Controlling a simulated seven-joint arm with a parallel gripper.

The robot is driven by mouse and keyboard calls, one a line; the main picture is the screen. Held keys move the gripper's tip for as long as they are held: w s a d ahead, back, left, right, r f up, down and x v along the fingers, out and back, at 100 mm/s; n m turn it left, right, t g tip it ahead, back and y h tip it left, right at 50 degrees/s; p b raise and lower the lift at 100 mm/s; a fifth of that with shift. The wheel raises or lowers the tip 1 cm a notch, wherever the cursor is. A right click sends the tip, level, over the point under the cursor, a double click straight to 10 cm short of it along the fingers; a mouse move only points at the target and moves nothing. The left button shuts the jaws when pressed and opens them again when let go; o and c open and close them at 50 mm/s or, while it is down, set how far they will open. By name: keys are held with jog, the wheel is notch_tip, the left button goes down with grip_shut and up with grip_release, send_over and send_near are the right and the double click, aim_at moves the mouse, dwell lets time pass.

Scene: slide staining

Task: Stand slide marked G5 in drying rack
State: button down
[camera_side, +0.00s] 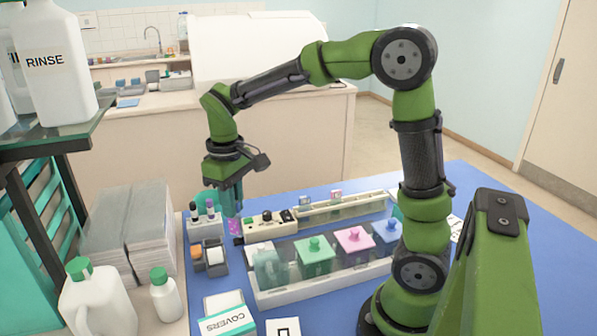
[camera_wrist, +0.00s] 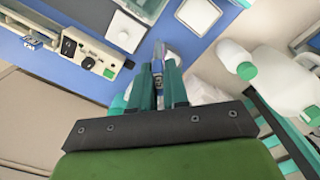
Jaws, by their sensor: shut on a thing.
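My gripper (camera_side: 231,200) points down at the left of the blue bench, above the small tube holder and control box area. It is shut on a glass slide (camera_side: 235,227) that hangs below the fingers and looks pink-purple. In the wrist view the slide (camera_wrist: 159,50) stands out beyond my gripper (camera_wrist: 158,75); its mark is not legible. A long pale rack (camera_side: 345,209), which looks like the drying rack, lies behind the jars. Two small labelled slides (camera_side: 336,195) stand up in it. The held slide is apart from this rack, to its left.
A control box (camera_side: 268,226) with knobs adjoins the rack. A tube holder (camera_side: 206,228), bottles (camera_side: 165,296), a COVERS box (camera_side: 228,320) and a shelf (camera_side: 60,135) crowd the left.

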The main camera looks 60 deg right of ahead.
jog(key=shift+r, duration=0.1)
notch_tip(320, 180, up, 4)
jog(key=shift+r, duration=0.25)
jog(key=s+d+m, duration=0.2)
jog(key=d+m, duration=0.5)
jog(key=d, duration=0.5)
jog(key=s+d+m, duration=0.2)
jog(key=d+m, duration=0.5)
jog(key=d, duration=0.4)
jog(key=s+d+m, duration=1.3)
jog(key=s+d, duration=0.1)
jog(key=d, duration=0.2)
jog(key=shift+s+a+f, duration=0.1)
jog(key=shift+a+f, duration=0.05)
jog(key=shift+f, duration=8.15)
